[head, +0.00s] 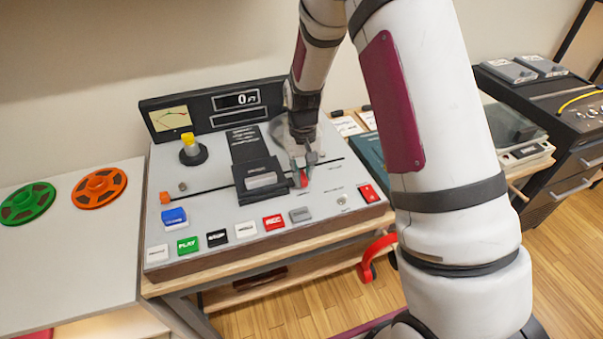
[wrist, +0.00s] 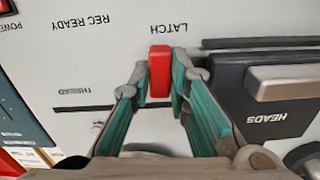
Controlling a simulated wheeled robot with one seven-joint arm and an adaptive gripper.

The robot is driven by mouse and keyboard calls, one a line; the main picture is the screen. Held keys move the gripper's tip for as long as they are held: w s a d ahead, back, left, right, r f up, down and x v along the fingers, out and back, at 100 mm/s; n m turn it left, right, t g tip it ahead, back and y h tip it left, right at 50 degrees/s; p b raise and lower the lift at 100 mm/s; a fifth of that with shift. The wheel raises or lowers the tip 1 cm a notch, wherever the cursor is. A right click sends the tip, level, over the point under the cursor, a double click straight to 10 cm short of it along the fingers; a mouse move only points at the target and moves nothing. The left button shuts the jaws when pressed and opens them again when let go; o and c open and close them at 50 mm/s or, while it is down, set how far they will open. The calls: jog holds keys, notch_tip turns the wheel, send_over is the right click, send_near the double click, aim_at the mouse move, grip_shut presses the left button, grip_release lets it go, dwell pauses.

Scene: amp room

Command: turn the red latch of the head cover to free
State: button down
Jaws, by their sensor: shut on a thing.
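The red latch (wrist: 160,72) is a small red block on the pale deck panel, under the printed word LATCH, in the wrist view. My gripper (wrist: 160,80) has one teal-padded finger on each side of it and is shut on it. In the head view the latch (head: 301,179) shows as a red spot just right of the head cover, below my gripper (head: 305,163). The black head cover (head: 259,180) lies at the middle of the tape machine. It also shows at the right in the wrist view (wrist: 275,128), marked HEADS, apart from my fingers.
The tape machine (head: 328,208) has several coloured buttons along its front and a red switch (head: 370,193) at right. Green (head: 28,203) and orange (head: 99,188) reels lie on the left table. A dark unit with a glassy lid (head: 515,130) stands at right.

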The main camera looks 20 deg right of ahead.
aim_at(303, 175)
jog(key=shift+n, duration=0.6)
jog(key=c, duration=1.5)
grip_release()
notch_tip(303, 175, up, 12)
jog(key=shift+r, duration=0.1)
